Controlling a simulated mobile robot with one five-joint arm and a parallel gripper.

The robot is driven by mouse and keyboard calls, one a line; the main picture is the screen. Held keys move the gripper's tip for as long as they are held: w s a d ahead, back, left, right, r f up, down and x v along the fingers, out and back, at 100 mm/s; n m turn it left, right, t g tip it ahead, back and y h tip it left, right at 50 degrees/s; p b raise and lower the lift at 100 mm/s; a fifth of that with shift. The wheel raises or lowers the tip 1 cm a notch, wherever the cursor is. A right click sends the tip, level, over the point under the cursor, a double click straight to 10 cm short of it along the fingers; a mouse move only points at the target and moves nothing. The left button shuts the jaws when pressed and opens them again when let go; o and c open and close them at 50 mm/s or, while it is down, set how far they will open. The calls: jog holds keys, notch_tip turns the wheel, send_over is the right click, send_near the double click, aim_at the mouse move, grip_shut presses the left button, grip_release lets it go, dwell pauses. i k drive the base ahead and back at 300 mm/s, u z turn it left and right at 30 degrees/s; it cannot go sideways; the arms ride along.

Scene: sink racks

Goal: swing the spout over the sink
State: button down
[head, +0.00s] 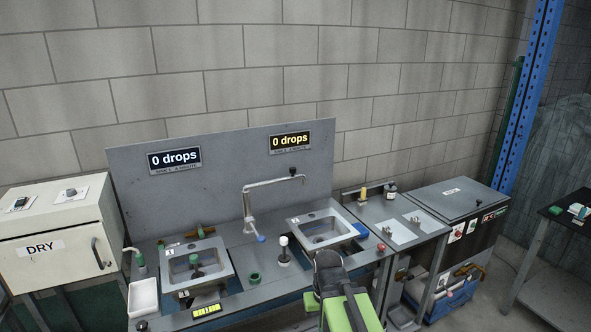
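The metal spout (272,184) rises from a faucet between two sinks. Its horizontal arm reaches to the right, and its tip hangs down high near the back of the right sink (349,236). A dark knob sits on top near the tip. A blue handle (260,238) shows at the faucet's foot. The left sink (178,291) has a green-topped object in it. My gripper (341,300), in green and black, is at the bottom, in front of the right sink and apart from the spout. Its fingertips cannot be made out clearly.
A white-capped plunger-like item (284,241) and a green ring (255,278) stand between the sinks. A grey back panel (220,160) with two "0 drops" displays rises behind. A white DRY cabinet (50,243) is left. A side counter (368,210) with bottles is right.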

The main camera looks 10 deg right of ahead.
aim_at(293, 170)
jog(key=u, duration=0.05)
jog(key=i, duration=0.95)
jog(key=z, duration=0.1)
